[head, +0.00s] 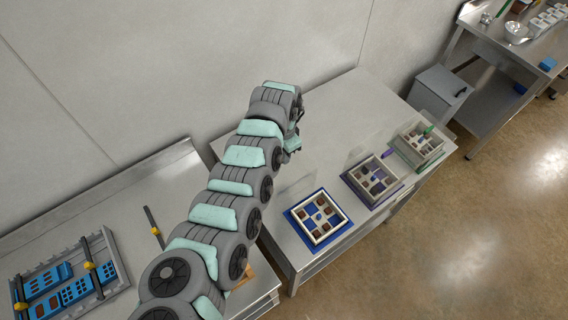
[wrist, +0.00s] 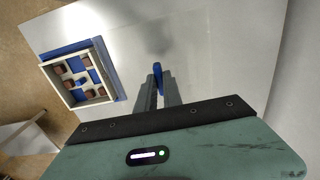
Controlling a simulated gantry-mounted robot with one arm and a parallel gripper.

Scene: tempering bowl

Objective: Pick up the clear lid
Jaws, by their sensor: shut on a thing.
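My gripper (wrist: 158,92) is shut on an upright blue tab (wrist: 157,74), which stands between its fingertips in the wrist view. The tab looks like the handle of the clear lid, but I cannot make out the lid's clear sheet against the pale metal table. In the head view my gripper (head: 293,147) is over the table, up and left of the box on the blue mat, and its grip is hidden there. That open white box (head: 296,217) holds brown and blue pieces in compartments; it also shows at upper left in the wrist view (wrist: 52,79).
The metal table (head: 345,110) also bears a box on a purple mat (head: 350,183) and one on a green mat (head: 442,157), along its right edge. A grey tray with blue racks (head: 112,262) lies at left. The table's back is clear.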

